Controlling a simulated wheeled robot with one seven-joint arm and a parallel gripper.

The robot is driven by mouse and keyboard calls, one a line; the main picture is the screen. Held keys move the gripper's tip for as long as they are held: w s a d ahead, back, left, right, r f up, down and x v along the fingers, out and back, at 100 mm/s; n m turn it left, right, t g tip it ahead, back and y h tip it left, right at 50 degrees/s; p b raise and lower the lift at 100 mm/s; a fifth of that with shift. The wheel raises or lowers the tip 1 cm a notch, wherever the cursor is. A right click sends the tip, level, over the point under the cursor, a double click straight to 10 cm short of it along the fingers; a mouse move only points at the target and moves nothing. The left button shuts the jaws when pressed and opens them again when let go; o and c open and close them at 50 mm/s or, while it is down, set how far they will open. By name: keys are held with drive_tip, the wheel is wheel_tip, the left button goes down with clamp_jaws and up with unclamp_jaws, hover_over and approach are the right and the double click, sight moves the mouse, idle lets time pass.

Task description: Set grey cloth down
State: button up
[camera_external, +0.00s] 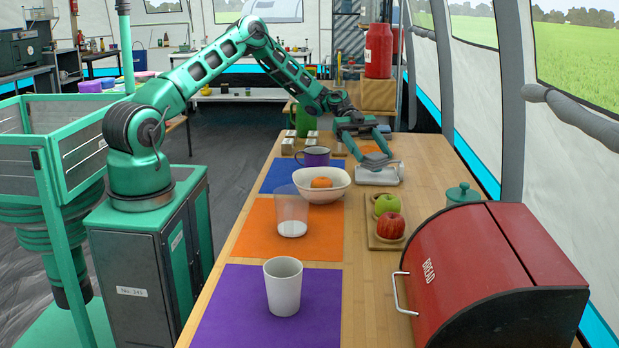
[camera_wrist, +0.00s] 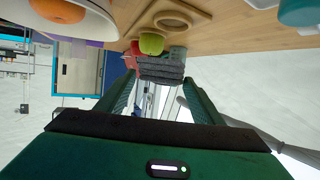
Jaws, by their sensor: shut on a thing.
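The grey cloth (camera_wrist: 160,68) is folded in layers and sits between the fingertips of my gripper (camera_wrist: 162,85) in the wrist view. In the external view my gripper (camera_external: 384,161) is low over the far part of the wooden counter (camera_external: 425,160), beyond the apples.
A white bowl (camera_external: 322,186) with an orange fruit stands left of my gripper. Nearer are a board (camera_external: 385,242) with two apples and a teal jar (camera_external: 462,194). A red bread box (camera_external: 480,270) fills the front right. A purple mug (camera_external: 315,157) stands farther left.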

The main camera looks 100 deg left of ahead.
sight(382, 165)
drive_tip(key=w+d+f, duration=0.1)
drive_tip(key=d, duration=0.1)
drive_tip(key=w+d+f, duration=0.2)
drive_tip(key=shift+w+d+f, duration=0.1)
drive_tip(key=shift+f, duration=2)
drive_tip(key=o, duration=1)
drive_tip(key=v, duration=1.2)
